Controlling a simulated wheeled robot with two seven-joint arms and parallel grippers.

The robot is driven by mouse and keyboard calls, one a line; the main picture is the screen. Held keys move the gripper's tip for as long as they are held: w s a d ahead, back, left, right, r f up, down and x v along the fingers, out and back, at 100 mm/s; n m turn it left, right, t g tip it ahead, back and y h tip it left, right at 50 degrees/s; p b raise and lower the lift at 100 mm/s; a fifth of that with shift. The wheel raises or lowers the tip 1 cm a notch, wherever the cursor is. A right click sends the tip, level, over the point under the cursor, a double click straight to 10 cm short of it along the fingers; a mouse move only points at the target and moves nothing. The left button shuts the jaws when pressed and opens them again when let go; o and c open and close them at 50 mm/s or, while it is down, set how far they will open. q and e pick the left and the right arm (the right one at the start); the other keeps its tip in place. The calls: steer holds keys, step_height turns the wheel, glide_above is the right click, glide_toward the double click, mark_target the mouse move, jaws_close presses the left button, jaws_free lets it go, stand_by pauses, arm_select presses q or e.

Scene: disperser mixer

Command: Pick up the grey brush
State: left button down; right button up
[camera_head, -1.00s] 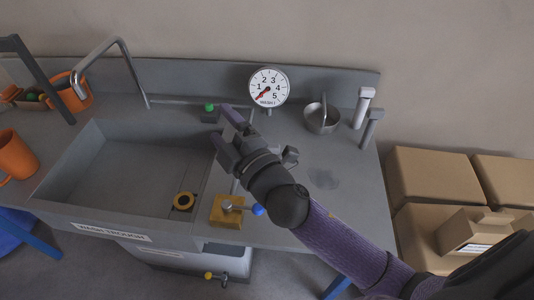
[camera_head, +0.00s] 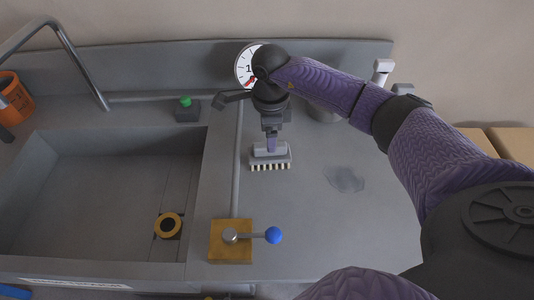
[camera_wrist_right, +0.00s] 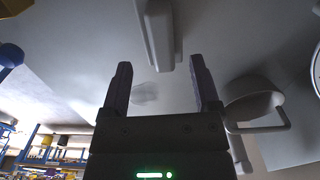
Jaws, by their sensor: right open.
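The grey brush (camera_head: 270,152), with a row of pale bristles along its front edge, lies on the grey worktop right of the basin. My right gripper (camera_head: 271,138) is above and behind it in the head view, pointing down, and partly overlaps it. In the right wrist view the brush (camera_wrist_right: 158,30) shows beyond the tips of the open right gripper (camera_wrist_right: 160,68), roughly in line with the gap. Nothing is between the fingers there. My left gripper is not in view.
A brass block with a blue-knobbed lever (camera_head: 231,250) stands in front of the brush. The basin (camera_head: 100,190) is at left, with a green-topped button (camera_head: 187,108) behind it. A metal cup (camera_wrist_right: 250,100) stands nearby.

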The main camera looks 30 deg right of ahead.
mark_target(259, 155)
step_height(259, 155, down, 5)
steer(key=shift+w+r+b, duration=0.1)
steer(key=shift+b, duration=0.6)
jaws_close()
